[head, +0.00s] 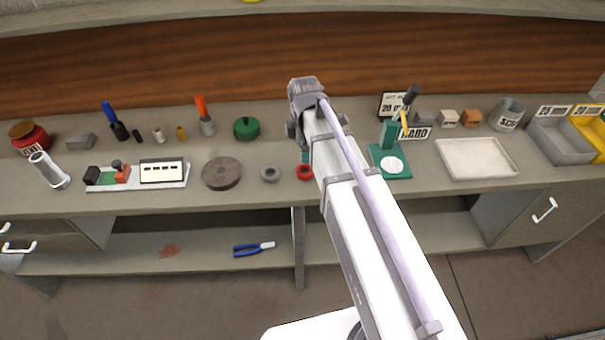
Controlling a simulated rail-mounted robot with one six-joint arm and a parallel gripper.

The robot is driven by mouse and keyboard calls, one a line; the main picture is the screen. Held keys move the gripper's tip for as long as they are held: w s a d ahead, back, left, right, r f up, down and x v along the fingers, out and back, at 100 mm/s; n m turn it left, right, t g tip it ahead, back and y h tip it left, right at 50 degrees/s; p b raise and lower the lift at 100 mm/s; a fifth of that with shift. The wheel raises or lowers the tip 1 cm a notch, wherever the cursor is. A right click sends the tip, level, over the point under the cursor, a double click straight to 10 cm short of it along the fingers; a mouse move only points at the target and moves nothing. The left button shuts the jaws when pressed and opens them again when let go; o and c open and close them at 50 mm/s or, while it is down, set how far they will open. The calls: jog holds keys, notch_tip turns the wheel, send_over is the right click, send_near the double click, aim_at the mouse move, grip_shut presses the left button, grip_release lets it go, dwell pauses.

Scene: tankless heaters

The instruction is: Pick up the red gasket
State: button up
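The red gasket (304,172) is a small ring lying flat on the bench, near the front edge at the middle. My white arm passes just to its right and may cover its right edge. A similar grey ring (270,174) lies a little to its left. My gripper's fingers do not show; they are hidden behind my arm, so their place relative to the gasket cannot be seen.
A dark round disc (222,173) lies left of the rings, and a green round piece (246,128) behind them. A green press (391,158) and a pale tray (476,158) are to the right. A green thing (304,156) is partly hidden behind my arm.

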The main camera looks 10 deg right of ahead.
aim_at(304, 170)
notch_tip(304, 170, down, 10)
jog(key=b, duration=0.9)
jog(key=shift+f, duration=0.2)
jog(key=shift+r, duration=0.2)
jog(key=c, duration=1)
